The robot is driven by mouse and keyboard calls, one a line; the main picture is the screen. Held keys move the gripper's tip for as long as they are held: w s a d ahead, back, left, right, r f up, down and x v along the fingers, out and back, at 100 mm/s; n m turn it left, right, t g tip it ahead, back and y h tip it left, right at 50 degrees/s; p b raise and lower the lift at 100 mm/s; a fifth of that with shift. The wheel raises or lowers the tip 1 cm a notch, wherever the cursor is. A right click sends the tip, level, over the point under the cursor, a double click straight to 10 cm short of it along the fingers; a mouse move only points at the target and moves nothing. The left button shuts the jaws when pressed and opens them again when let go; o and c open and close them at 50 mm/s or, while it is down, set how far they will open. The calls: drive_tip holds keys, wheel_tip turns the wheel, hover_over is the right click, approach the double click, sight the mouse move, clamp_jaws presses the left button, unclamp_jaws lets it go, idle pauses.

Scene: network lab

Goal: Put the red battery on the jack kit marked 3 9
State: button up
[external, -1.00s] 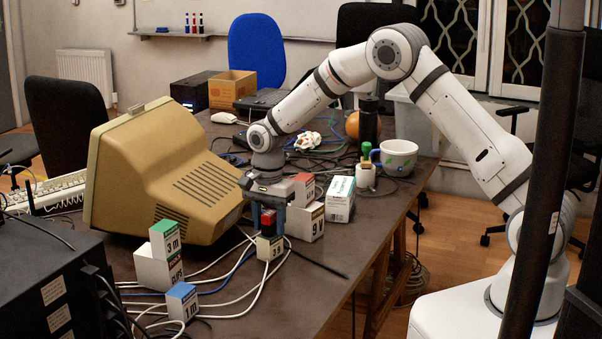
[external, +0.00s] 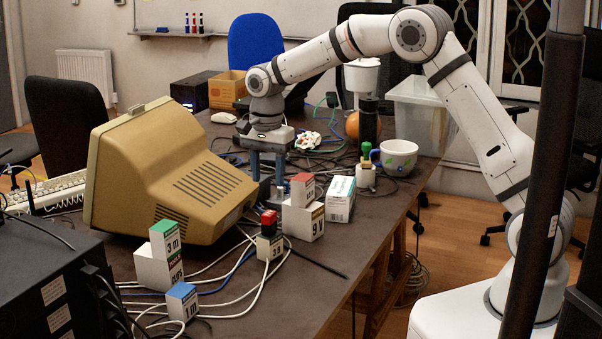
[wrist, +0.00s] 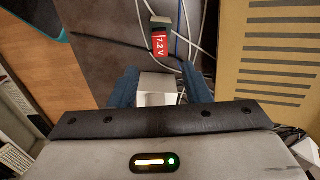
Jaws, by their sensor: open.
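The red battery (external: 269,218), with a dark lower part, stands upright on the small white jack kit marked 3 9 (external: 269,248) in the external view. In the wrist view, the battery's red 7.2 V face (wrist: 167,44) shows near the top. My gripper (external: 268,178) is open, raised and behind the battery, apart from it. In the wrist view its two blue fingers (wrist: 160,90) frame a pale box, and I cannot tell which box that is.
The beige monitor (external: 165,170) is at left. Cables lie around the kit. A blue-topped 1 m box (external: 182,300) stands in front.

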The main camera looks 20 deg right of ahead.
drive_tip(key=s+d+r+n+t, duration=0.15)
drive_tip(key=s+d+r, duration=0.3)
drive_tip(key=d, duration=0.65)
drive_tip(key=s+d+r+n, duration=0.3)
drive_tip(key=s+d+r, duration=0.15)
drive_tip(key=d, duration=0.55)
drive_tip(key=s+d+n+t, duration=0.1)
drive_tip(key=s+d+n, duration=0.3)
drive_tip(key=s+d, duration=0.9)
drive_tip(key=s+f, duration=0.1)
drive_tip(key=s, duration=0.2)
drive_tip(key=shift+s+d, duration=0.35)
drive_tip(key=shift+d, duration=0.05)
drive_tip(key=shift+n, duration=0.25)
